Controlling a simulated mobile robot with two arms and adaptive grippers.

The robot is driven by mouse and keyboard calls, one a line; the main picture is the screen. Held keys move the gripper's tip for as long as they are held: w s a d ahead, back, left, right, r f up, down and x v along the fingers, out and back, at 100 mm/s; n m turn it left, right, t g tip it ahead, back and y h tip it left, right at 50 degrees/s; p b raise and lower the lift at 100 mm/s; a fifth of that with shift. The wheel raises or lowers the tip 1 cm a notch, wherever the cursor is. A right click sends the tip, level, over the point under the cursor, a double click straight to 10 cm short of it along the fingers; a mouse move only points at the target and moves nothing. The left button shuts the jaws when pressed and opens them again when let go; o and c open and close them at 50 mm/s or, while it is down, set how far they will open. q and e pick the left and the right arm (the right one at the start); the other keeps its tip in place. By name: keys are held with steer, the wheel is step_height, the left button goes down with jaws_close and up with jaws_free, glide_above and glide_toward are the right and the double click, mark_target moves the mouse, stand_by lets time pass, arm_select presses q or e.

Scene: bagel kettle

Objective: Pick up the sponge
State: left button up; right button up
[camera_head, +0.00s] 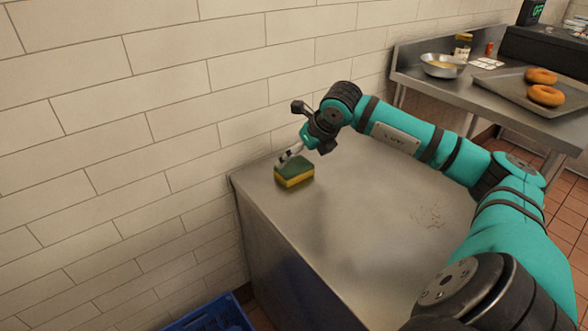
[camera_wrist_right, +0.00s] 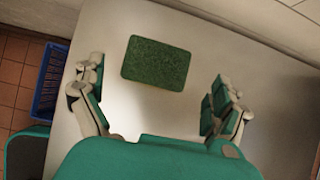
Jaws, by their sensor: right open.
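The sponge (camera_head: 294,174), green on top and yellow below, lies on the metal counter near its far left corner, by the tiled wall. In the right wrist view its green face (camera_wrist_right: 156,63) shows ahead of my gripper, between the lines of the two fingers. My right gripper (camera_head: 290,154) is just above the sponge in the head view. In the wrist view the right gripper (camera_wrist_right: 160,100) is open and empty, with its fingers wide apart. I cannot tell whether a finger touches the sponge. My left gripper is not in view.
The metal counter (camera_head: 330,240) is mostly bare, with a reddish-brown stain (camera_head: 430,215) on it. A blue crate (camera_head: 212,315) stands on the floor at its left. A second table at the back right holds a bowl (camera_head: 443,66) and a tray (camera_head: 515,88) with bagels.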

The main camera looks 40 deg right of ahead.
mark_target(294, 166)
steer(key=x, duration=0.6)
steer(key=shift+s+a+f, duration=0.1)
steer(key=shift+f, duration=0.3)
steer(key=c, duration=0.4)
